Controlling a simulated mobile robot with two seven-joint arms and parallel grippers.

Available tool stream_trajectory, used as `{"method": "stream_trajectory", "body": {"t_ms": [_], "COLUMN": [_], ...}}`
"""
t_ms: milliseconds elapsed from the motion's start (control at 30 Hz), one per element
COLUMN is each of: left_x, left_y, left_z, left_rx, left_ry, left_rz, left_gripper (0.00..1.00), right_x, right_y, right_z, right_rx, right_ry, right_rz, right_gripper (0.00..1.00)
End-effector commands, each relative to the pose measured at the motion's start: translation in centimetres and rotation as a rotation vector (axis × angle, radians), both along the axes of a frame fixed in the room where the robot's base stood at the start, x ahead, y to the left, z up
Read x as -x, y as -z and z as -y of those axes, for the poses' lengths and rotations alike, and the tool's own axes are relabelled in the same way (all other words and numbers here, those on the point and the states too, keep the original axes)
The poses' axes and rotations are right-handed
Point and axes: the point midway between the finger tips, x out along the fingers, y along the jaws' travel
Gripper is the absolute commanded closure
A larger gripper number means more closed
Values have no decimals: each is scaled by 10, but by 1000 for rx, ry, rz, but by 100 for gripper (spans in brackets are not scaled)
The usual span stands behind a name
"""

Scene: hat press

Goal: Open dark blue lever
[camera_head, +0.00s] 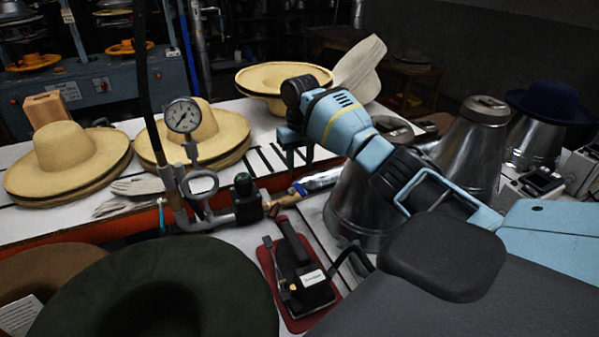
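A small dark blue lever (298,189) sits on the brass valve (284,203) of the pipe assembly, near the middle of the camera_head view. My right arm reaches in from the lower right. My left gripper is not in view.
A pressure gauge (183,115) and a grey pipe (205,215) stand left of the valve. An iron (300,275) on a red pad is below. Metal cones (470,150) stand right. Straw hats (65,155) lie left and behind. A dark green hat (160,290) fills the lower left.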

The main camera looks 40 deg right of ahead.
Motion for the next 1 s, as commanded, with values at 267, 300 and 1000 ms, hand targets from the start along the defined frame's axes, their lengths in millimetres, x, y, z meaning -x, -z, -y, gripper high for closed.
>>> {"method": "stream_trajectory", "body": {"t_ms": [267, 300, 1000], "left_x": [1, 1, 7], "left_y": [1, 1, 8], "left_z": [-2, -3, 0], "left_rx": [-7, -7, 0], "left_ry": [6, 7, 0], "left_rz": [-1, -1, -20], "left_gripper": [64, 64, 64], "right_x": [0, 0, 0], "right_y": [0, 1, 77], "right_z": [0, 0, 0], "right_rx": [0, 0, 1], "right_ry": [0, 0, 0], "right_rz": [0, -1, 0], "right_gripper": [62, 62, 62]}}
